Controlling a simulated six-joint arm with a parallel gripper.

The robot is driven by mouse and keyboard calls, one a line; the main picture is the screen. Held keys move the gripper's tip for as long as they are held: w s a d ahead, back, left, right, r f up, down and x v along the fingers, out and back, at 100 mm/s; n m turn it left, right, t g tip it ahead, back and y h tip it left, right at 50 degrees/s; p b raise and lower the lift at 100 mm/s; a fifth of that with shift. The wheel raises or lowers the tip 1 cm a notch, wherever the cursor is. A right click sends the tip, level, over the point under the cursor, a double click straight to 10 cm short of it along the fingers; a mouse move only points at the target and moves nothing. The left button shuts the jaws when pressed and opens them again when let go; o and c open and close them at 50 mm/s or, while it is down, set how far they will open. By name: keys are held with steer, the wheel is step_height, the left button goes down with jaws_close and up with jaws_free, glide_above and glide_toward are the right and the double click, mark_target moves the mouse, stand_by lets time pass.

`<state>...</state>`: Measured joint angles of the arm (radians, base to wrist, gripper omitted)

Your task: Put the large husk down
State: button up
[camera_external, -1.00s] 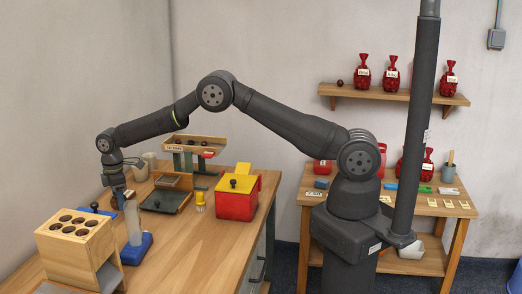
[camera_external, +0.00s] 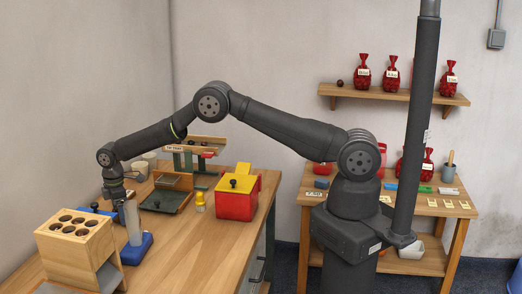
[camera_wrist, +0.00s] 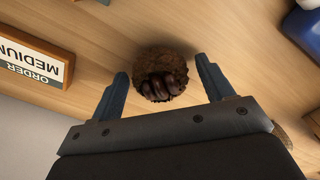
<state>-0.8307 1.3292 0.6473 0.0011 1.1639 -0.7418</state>
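The large husk (camera_wrist: 163,62) is a round, brown, rough-looking shell with several dark glossy chestnuts showing in its open side. In the wrist view it sits against the wooden table top, between and just beyond my fingertips. My gripper (camera_wrist: 162,80) has its two fingers spread wide, with a gap visible on each side of the husk. In the external view my gripper (camera_external: 116,201) is low over the left part of the table, behind the grey cylinder; the husk is hidden there.
A wooden box with round holes (camera_external: 75,238) stands at the front left. A grey cylinder (camera_external: 132,224) on a blue base (camera_external: 136,250) is close to my gripper. An "ORDER MEDIUM" sign (camera_wrist: 35,62) lies left in the wrist view. The table's right front (camera_external: 195,255) is clear.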

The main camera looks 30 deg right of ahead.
steer(key=shift+r, duration=0.15)
step_height(320, 180, up, 12)
stand_by(0.5)
step_height(320, 180, down, 13)
steer(key=shift+r, duration=0.2)
step_height(320, 180, up, 3)
steer(key=shift+f, duration=0.1)
steer(key=shift+r, duration=0.65)
steer(key=shift+f, duration=0.1)
